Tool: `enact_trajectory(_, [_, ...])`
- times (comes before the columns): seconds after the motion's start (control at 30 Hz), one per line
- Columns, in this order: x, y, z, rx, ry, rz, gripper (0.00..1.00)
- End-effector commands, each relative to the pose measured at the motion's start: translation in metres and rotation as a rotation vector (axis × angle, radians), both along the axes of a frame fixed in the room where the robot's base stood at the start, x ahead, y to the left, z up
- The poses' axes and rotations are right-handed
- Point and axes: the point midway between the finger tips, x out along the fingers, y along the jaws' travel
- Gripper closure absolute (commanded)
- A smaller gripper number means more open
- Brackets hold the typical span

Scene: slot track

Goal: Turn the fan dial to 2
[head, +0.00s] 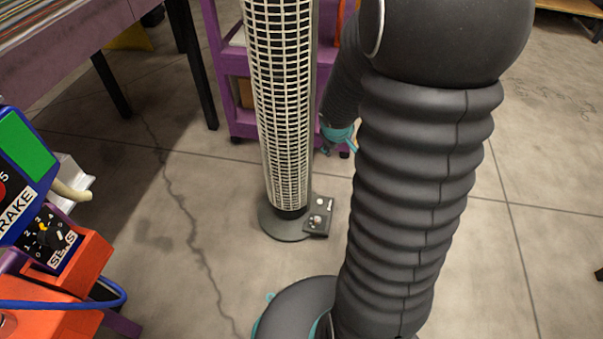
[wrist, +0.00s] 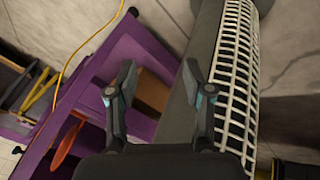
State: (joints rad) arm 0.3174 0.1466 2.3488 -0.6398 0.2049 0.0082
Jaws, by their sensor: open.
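A tall tower fan (head: 283,100) with a cream grille stands upright on a round dark base on the floor. A small dark control box (head: 319,229) sits at the right of the base. It carries a pale round knob, the dial (head: 316,219); its pointer and numbers are too small to read. My gripper (head: 327,150) is right of the fan column and above the box, partly hidden by my arm. In the wrist view, my gripper (wrist: 158,82) is open and empty, with the fan's grille (wrist: 236,85) at its right. The dial does not show there.
A purple cart (head: 235,62) stands behind the fan. A purple table (head: 75,50) is at upper left. Orange and blue controls, including another knob (head: 48,234), are at lower left. Bare floor (head: 190,210) lies left of the fan.

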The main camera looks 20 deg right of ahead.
Motion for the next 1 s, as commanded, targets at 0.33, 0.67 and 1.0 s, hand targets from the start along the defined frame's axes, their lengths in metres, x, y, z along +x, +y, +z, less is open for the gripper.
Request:
enact_trajectory(0.33, [0.011, -0.030, -0.117, 0.091, 0.080, 0.185, 0.49])
enact_trajectory(0.67, [-0.018, -0.016, -0.218, 0.280, 0.102, 0.334, 0.49])
enact_trajectory(1.0, [-0.032, -0.001, -0.254, 0.360, 0.096, 0.379, 0.49])
